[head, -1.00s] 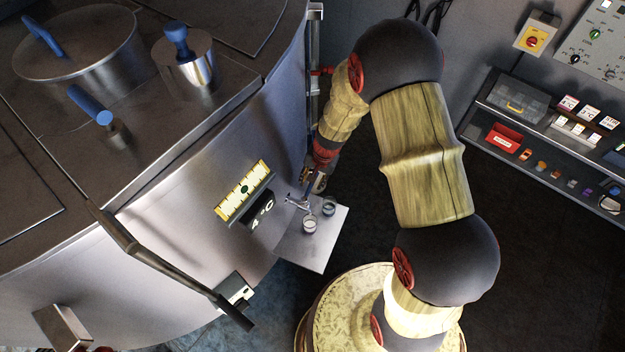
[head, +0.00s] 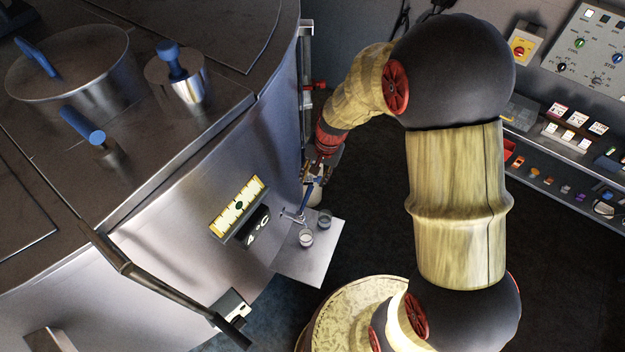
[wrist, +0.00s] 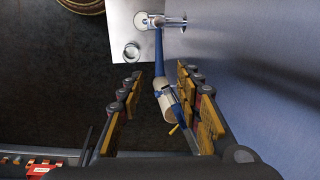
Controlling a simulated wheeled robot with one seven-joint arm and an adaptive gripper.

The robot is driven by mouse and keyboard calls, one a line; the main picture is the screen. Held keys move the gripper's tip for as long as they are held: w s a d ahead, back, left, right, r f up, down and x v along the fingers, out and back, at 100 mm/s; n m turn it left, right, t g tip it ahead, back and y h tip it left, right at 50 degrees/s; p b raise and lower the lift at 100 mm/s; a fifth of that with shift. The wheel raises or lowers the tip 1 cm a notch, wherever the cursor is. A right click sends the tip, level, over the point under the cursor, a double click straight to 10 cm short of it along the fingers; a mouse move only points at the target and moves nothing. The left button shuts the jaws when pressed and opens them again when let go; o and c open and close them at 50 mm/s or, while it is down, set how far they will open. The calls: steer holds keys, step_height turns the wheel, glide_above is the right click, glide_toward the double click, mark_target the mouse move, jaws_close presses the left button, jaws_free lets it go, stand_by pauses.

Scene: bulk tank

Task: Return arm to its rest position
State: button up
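My gripper (head: 318,172) is beside the tank's curved wall, above a small pale shelf (head: 322,262). In the wrist view my gripper (wrist: 158,78) has its two fingers spread well apart. A blue-handled piece with a pale cylinder (wrist: 168,103) shows between the fingers, closer to the right one; I cannot tell whether it touches. My arm reaches up from its base, bends at a high elbow and slopes down left to the tank.
The steel tank (head: 150,235) fills the left side. Two small cups (head: 306,238) (head: 324,220) are on the shelf, near a metal tap (head: 293,215). A rack of small items (head: 575,190) and a control panel (head: 598,50) are at right. Dark floor between is open.

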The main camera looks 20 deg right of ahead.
stand_by(0.5)
steer(key=s+r+n+t+h+b, duration=0.1)
steer(key=s+r+n+t+b, duration=0.1)
steer(key=s+b, duration=0.8)
steer(key=s+r+n+t+b, duration=0.2)
steer(key=s+n+b, duration=0.3)
steer(key=s+b, duration=0.5)
steer(key=b, duration=0.3)
steer(key=shift+s+d+r+h, duration=0.25)
steer(key=shift+s+d+h, duration=0.05)
steer(key=shift+s+h, duration=0.1)
